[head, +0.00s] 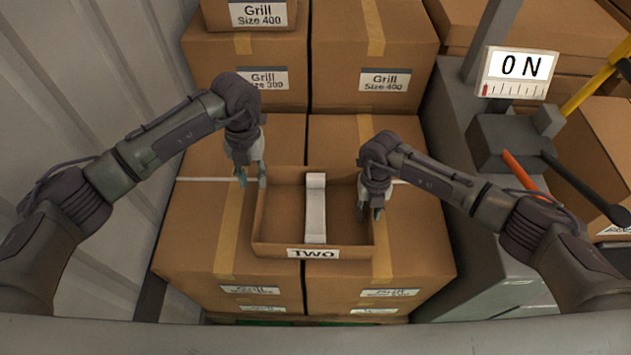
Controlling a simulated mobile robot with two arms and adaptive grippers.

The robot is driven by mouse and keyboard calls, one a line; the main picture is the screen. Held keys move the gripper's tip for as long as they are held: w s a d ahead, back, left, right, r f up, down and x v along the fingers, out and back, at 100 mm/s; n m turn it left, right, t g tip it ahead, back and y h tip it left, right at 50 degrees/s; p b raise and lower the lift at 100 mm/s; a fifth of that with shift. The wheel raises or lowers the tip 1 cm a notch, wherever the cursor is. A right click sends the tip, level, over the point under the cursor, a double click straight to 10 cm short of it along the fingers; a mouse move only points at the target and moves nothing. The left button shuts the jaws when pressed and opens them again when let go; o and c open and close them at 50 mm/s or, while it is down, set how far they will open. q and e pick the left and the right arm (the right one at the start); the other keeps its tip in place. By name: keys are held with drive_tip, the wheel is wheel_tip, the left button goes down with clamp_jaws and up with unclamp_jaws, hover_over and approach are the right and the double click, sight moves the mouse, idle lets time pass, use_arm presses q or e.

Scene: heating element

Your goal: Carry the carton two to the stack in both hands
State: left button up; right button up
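Carton two (313,253) is an open brown box with a "TWO" label on its front wall and a white upright strip across its middle. It is in the centre of the head view, over the tops of the larger Grill boxes; whether it rests on them is hard to tell. My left gripper (251,180) points down at the carton's left wall, near the back corner, fingers apart, one outside the wall. My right gripper (369,212) points down at the right wall, fingers apart on either side of it. I see no clear contact at either wall.
Stacked Grill boxes (373,60) stand behind the carton, and more (190,245) lie below it. A grey machine with an "ON" gauge (517,72), an orange lever (524,172) and a black-handled lever (590,190) stands at right. A corrugated wall (110,60) bounds the left.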

drive_tip(key=r, duration=0.4)
drive_tip(key=w+r, duration=0.1)
drive_tip(key=r, duration=0.6)
drive_tip(key=shift+w+r, duration=0.2)
drive_tip(key=shift+r, duration=0.1)
